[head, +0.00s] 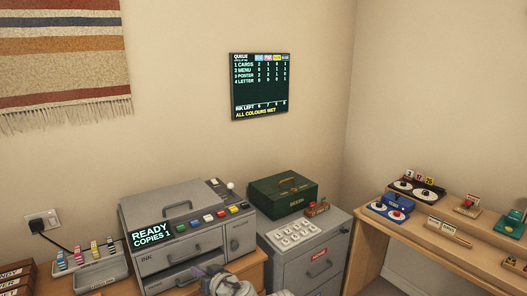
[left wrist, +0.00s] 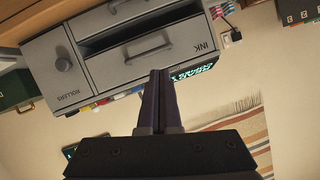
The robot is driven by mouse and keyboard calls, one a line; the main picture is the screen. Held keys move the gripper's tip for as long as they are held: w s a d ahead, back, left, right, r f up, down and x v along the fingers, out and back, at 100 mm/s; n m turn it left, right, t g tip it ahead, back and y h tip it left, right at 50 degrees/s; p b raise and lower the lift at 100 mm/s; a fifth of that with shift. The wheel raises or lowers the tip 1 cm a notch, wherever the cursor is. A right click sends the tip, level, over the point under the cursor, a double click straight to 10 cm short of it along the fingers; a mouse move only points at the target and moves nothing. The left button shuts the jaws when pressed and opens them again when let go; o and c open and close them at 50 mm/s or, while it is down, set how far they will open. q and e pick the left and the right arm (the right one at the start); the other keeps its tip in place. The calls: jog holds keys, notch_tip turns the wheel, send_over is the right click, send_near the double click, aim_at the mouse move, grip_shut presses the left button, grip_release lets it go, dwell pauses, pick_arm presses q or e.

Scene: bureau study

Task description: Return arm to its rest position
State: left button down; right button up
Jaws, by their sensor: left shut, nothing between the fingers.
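My left gripper (head: 212,272) shows at the bottom of the head view, in front of the grey copier (head: 190,235). In the left wrist view its two fingers (left wrist: 160,80) are together with nothing between them. The copier appears upside down there, with its INK drawer (left wrist: 150,50) and ROLLERS panel (left wrist: 62,75) beyond the fingertips. I cannot tell whether the fingers touch it. A pale part of my arm is at the bottom edge of the head view. My right gripper is not in view.
A grey cabinet (head: 318,268) right of the copier bears a green box (head: 284,195) and a white key panel (head: 292,233). Coloured ink bottles (head: 88,255) stand left of the copier. A wooden desk (head: 440,240) with small devices is at right. A wall screen (head: 260,87) hangs above.

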pick_arm(q)
jog(key=s+d+f+m+g+h+p, duration=0.2)
jog(key=s+d+m+g+h+p, duration=0.2)
jog(key=s, duration=0.5)
jog(key=s+d+f+m+g+h+p, duration=0.3)
jog(key=s+d+m+g+h+p, duration=0.1)
jog(key=s+d, duration=0.4)
jog(key=shift+s+d+f+m+g, duration=0.35)
jog(key=shift+m+g, duration=0.25)
jog(key=shift+g, duration=0.6)
